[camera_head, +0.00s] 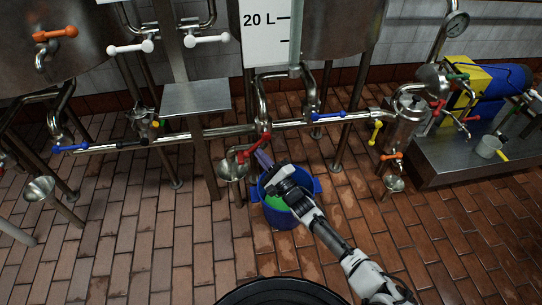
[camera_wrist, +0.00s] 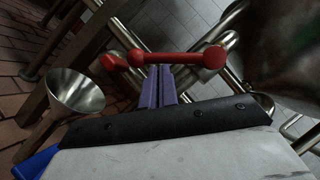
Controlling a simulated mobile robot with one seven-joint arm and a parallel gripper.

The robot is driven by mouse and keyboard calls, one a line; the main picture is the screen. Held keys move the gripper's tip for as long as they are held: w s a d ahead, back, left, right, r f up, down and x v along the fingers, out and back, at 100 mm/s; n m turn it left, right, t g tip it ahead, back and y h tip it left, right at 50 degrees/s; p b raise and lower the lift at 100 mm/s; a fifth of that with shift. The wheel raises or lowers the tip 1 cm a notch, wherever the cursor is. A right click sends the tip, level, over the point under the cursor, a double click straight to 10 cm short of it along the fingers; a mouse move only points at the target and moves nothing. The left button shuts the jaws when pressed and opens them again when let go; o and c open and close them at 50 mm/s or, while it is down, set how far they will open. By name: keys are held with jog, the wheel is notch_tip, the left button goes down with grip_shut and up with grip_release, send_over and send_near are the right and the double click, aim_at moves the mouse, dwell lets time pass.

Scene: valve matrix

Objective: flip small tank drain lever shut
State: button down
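A red lever (camera_head: 253,148) with a round knob sits on the drain pipe below the tank with the 20 L gauge. In the wrist view the red lever (camera_wrist: 175,58) crosses just beyond my fingertips, its bar running left to right with a knob at the right end. My gripper (camera_head: 262,158) is beside and below this lever. In the wrist view my gripper's purple fingers (camera_wrist: 160,75) lie side by side with almost no gap and nothing visible between them. The tips are at or very near the bar; I cannot tell whether they touch.
A metal funnel (camera_wrist: 76,92) stands left of my fingers; it also shows in the head view (camera_head: 231,170). A blue bucket (camera_head: 283,216) with green inside is below my gripper. Pipes with blue (camera_head: 328,115) and yellow (camera_head: 375,132) levers run alongside. The tiled floor at front left is clear.

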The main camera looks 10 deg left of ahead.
jog(key=shift+s+a+r+p, duration=0.2)
jog(key=shift+a+r, duration=0.35)
jog(key=shift+a, duration=0.15)
jog(key=shift+s+a+r+p, duration=0.15)
jog(key=shift+s+a+r, duration=0.05)
jog(key=shift+a+r, duration=0.45)
jog(key=shift+s+a+r+p, duration=0.2)
jog(key=shift+a+r, duration=0.3)
jog(key=shift+a, duration=0.25)
jog(key=shift+r, duration=0.15)
jog(key=p+v, duration=0.1)
jog(key=v, duration=1.2)
jog(key=shift+s+d, duration=0.2)
jog(key=shift+s, duration=0.15)
